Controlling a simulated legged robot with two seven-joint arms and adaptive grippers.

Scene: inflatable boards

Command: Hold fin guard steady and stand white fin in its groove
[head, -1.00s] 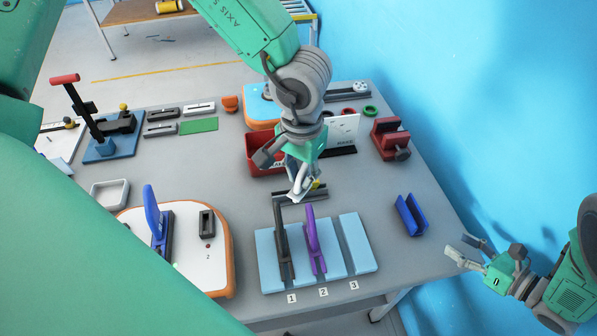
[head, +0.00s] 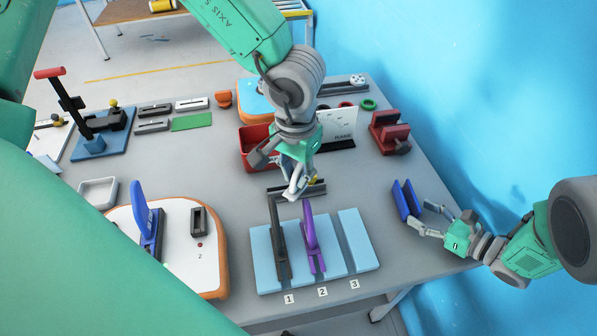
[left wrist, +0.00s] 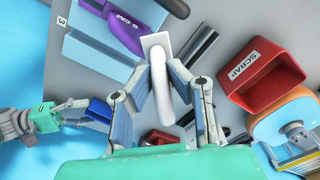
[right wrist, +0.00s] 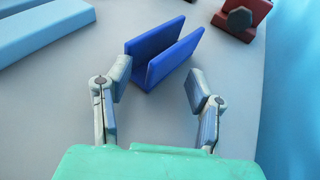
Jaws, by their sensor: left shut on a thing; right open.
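The fin guard, a blue U-shaped channel (head: 406,201), stands on the table's right side with its groove facing up; it also shows in the right wrist view (right wrist: 160,52). My right gripper (head: 418,213) is open at its near right end, with the guard just beyond the fingertips in the right wrist view (right wrist: 157,86). My left gripper (head: 294,188) is shut on the white fin (left wrist: 158,46), holding it over the table's middle, behind the light-blue slotted board. The fingers hide part of the fin.
The light-blue board (head: 357,233) holds a black fin (head: 279,240) and a purple fin (head: 312,238); slot 3 is empty. A red scrap bin (left wrist: 262,72) and a dark red clamp (head: 390,132) stand behind. The table between board and guard is clear.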

